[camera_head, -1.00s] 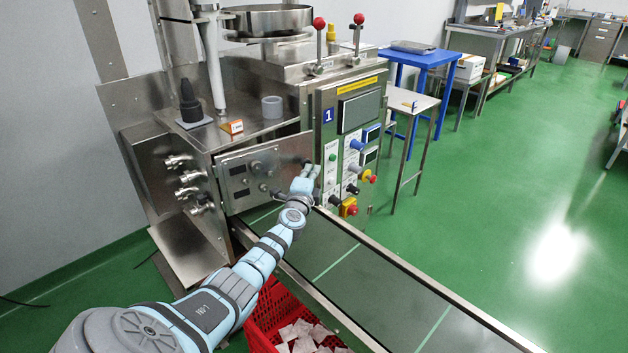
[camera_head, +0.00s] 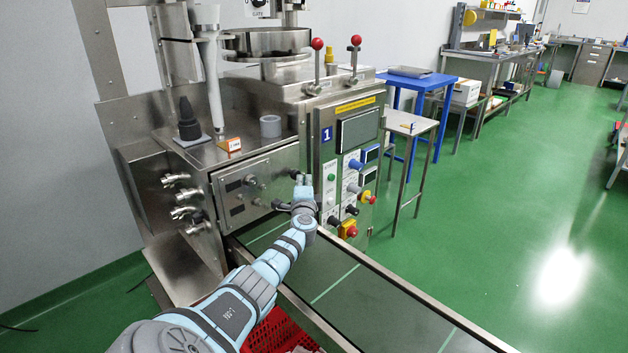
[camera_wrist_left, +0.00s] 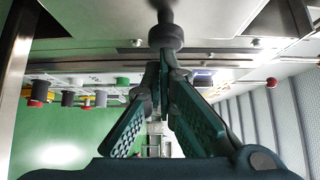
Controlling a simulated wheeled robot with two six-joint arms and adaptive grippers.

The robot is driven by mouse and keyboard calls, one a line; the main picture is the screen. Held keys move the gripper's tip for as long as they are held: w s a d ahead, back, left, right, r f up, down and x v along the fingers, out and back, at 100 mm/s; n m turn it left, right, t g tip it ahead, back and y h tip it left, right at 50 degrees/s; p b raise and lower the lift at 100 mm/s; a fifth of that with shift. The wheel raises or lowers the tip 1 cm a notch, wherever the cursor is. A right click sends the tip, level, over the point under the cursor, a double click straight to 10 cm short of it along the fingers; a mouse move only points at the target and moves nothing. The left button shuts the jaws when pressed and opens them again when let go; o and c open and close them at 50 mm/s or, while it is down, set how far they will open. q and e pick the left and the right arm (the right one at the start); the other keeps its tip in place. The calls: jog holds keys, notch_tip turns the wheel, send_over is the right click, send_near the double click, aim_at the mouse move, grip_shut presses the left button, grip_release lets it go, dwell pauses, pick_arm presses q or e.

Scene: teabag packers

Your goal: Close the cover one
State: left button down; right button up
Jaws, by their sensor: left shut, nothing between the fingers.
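The cover (camera_head: 262,163) is a grey metal panel with dark windows and knobs, on the front left of the machine marked 1. It stands upright and looks nearly in line with the machine front; I cannot tell whether it is fully flush. My left gripper (camera_head: 304,180) is at the cover's right edge, its fingers shut and empty. In the left wrist view the shut fingers (camera_wrist_left: 165,60) meet just below a dark round knob (camera_wrist_left: 165,38); I cannot tell whether they touch it. My right gripper is out of view.
The control panel (camera_head: 345,180) with buttons and switches stands just right of the gripper. The conveyor belt (camera_head: 370,300) runs below, with a red crate (camera_head: 285,330) beside it. Valve fittings (camera_head: 185,212) stick out on the left. Open green floor lies to the right.

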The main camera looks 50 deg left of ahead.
pick_arm(q)
jog(key=w+d+p+v, duration=0.1)
jog(key=p+v, duration=0.5)
jog(key=v, duration=0.6)
jog(key=shift+w+d, duration=0.3)
jog(key=shift+d, duration=0.2)
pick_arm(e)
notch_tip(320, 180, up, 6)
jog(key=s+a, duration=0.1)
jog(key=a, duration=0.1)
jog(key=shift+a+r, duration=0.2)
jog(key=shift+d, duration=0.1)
